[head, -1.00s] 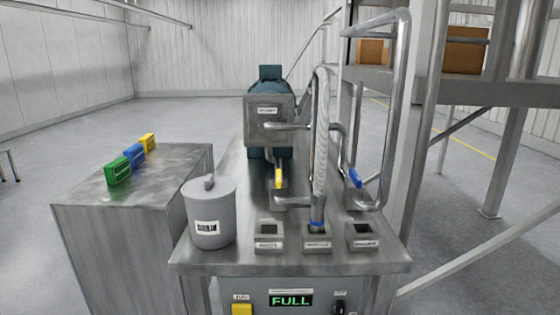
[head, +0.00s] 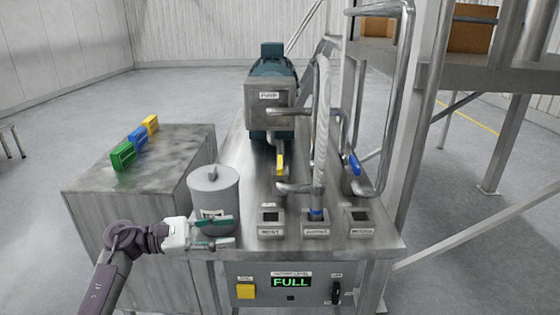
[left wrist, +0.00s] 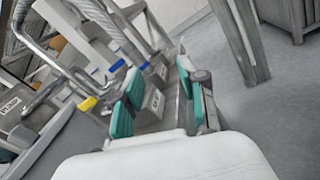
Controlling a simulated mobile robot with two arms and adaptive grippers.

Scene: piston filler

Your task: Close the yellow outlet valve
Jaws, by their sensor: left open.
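The yellow outlet valve handle (head: 281,164) is on the pipe below the pump, near the middle of the metal table. It points roughly up and down in the head view. A yellow piece, likely the same handle (left wrist: 88,104), shows at the left of the left wrist view. My left gripper (head: 230,232) is open and empty at the front left of the table, by the grey pot, apart from the valve. Its fingers with green pads (left wrist: 160,78) show in the left wrist view with a gap between them. My right gripper is not in view.
A grey lidded pot (head: 213,190) stands beside my left gripper. A hose (head: 320,130) and a blue valve handle (head: 354,164) are right of the yellow handle. Several square sockets (head: 271,222) line the front. The pump (head: 271,100) stands behind. A side cabinet (head: 140,185) holds coloured blocks.

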